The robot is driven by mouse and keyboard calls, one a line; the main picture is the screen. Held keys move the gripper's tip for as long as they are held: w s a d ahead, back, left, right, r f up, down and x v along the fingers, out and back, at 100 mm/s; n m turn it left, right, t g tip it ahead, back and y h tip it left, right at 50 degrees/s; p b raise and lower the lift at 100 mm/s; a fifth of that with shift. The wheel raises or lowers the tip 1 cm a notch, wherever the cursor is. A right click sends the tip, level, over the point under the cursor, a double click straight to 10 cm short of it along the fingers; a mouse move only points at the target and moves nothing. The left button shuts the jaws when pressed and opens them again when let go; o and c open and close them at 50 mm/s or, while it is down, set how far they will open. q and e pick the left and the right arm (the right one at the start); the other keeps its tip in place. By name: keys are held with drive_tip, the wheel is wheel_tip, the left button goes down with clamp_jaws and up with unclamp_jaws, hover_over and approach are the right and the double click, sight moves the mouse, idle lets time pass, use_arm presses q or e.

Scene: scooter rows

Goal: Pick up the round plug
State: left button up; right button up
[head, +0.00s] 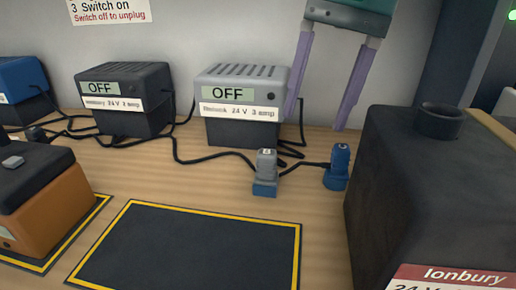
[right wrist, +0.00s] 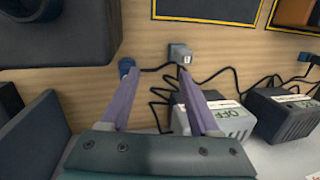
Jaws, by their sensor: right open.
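The round plug (head: 338,167), a blue cylinder with a small pale mark on top, stands on the wooden bench beside the large dark box. It also shows in the right wrist view (right wrist: 126,67), close to the left fingertip in that picture. A blockier grey plug (head: 265,172) with a blue lower part stands to its left, also seen in the right wrist view (right wrist: 180,53). My right gripper (head: 314,121) has two purple fingers spread wide and empty, pointing down above and behind the plugs. My left gripper is out of view.
A large dark box (head: 405,175) labelled Ionbury stands close right of the round plug. A grey charger (head: 240,130) and a dark charger (head: 125,115), both reading OFF, stand along the wall. Black cables lie between. A yellow-edged mat (head: 190,245) is bare.

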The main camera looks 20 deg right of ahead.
sight(342, 147)
drive_tip(key=d+h, duration=0.1)
drive_tip(key=d, duration=0.1)
drive_tip(key=d+f+h+b, duration=0.1)
drive_tip(key=d, duration=0.1)
drive_tip(key=shift+s+d, duration=0.1)
drive_tip(key=shift+d, duration=0.2)
drive_tip(key=shift+s+d+f, duration=0.1)
drive_tip(key=shift+d+f, duration=0.15)
drive_tip(key=shift+d, duration=0.05)
drive_tip(key=f, duration=0.4)
drive_tip(key=f+b, duration=0.1)
drive_tip(key=f, duration=0.1)
drive_tip(key=shift+a+f, duration=0.3)
drive_tip(key=shift+f, duration=0.1)
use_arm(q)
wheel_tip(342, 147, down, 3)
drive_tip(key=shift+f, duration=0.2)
use_arm(e)
clamp_jaws()
